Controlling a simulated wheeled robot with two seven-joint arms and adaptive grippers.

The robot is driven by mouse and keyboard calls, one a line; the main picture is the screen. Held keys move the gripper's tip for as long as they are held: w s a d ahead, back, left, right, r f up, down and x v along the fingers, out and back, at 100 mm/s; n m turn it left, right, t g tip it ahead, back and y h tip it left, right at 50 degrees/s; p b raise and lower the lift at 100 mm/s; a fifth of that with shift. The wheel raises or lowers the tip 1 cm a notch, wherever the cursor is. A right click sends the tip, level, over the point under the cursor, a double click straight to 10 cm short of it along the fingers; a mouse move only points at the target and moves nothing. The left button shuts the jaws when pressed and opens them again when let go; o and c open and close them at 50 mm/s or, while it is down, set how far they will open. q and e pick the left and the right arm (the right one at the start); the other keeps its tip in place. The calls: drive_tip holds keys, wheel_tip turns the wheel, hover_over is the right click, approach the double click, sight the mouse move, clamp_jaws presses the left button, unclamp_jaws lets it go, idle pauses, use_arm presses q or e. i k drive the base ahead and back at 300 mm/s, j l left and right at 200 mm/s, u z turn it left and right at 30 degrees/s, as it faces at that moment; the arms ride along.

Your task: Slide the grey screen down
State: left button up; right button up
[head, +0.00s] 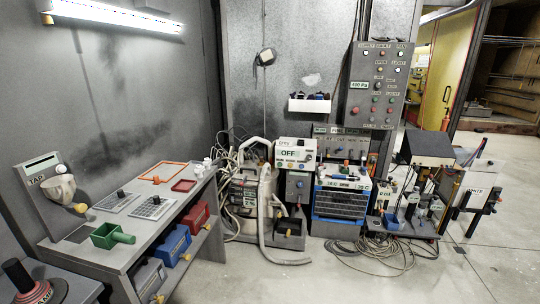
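I cannot tell for certain which thing is the grey screen. A flat grey panel with a black knob (117,203) lies on the grey workbench at left. Beside it is a second grey panel with a grid pattern and a black knob (153,209). A dark grey tilted panel (427,147) stands on top of the equipment at right. Neither of my grippers is in view.
The workbench (85,257) also bears a green scoop (106,236), an orange frame (163,172) and a red tray (184,185). Blue and red bins (174,246) sit below. Cables (380,254) lie on the floor at right. The front floor is clear.

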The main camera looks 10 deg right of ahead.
sight(331, 204)
drive_tip(key=i+l, duration=0.45)
drive_tip(key=l, duration=0.15)
drive_tip(key=i+l, duration=0.45)
drive_tip(key=l, duration=0.2)
drive_tip(key=i+l+z, duration=0.1)
drive_tip(key=i+l, duration=0.35)
drive_tip(key=l, duration=0.15)
drive_tip(key=i+l, duration=0.45)
drive_tip(key=l, duration=0.15)
